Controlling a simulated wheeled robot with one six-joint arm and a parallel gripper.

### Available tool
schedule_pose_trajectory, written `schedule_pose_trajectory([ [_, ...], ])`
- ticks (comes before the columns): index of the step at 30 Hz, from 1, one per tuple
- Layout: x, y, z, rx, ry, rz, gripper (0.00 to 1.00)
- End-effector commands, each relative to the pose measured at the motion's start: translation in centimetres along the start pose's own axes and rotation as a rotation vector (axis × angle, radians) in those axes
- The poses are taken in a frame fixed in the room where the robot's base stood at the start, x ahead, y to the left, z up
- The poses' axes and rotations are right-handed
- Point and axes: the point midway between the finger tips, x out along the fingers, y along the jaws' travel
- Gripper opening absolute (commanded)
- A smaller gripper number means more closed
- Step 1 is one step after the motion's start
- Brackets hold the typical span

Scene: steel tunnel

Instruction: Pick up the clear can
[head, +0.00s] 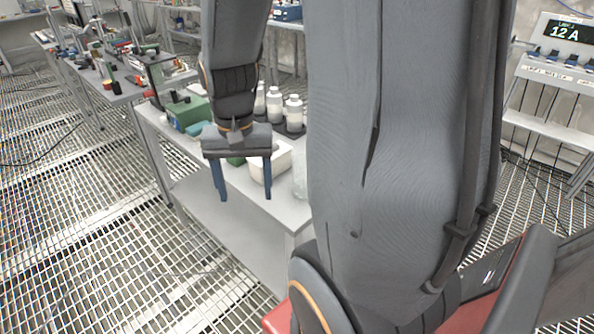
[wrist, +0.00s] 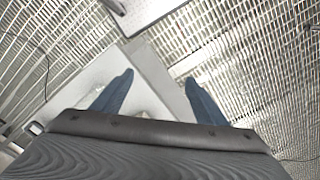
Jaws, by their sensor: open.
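A clear, see-through cylinder (head: 299,178), which looks like the clear can, stands on the near end of the grey-white table, partly hidden by my arm. My gripper (head: 245,196) hangs with two blue fingers apart and pointing down, left of the can and in front of the table's edge. Nothing is between the fingers. In the wrist view my gripper (wrist: 159,77) shows its spread fingers over the pale table and the floor; I cannot make out the can there.
On the table, a white bin (head: 281,163) stands just left of the can. Several white bottles (head: 275,104) stand behind it, and a green box (head: 187,112) is farther left. The grating floor (head: 90,220) is open at left.

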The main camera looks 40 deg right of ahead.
Motion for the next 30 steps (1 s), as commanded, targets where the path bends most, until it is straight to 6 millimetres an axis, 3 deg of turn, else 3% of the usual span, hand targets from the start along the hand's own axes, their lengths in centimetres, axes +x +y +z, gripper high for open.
schedule_pose_trajectory([
  [1,-1.6,1.7,-1.8,0.171,0.000,0.001,0.67],
  [6,-4.4,7.0,-6.6,0.706,0.001,0.002,0.67],
  [12,-6.1,11.8,-9.6,1.108,0.001,0.004,0.67],
  [17,-6.0,13.1,-10.3,1.214,0.000,0.004,0.67],
  [30,-1.5,13.6,-10.0,1.218,-0.002,0.006,0.67],
])
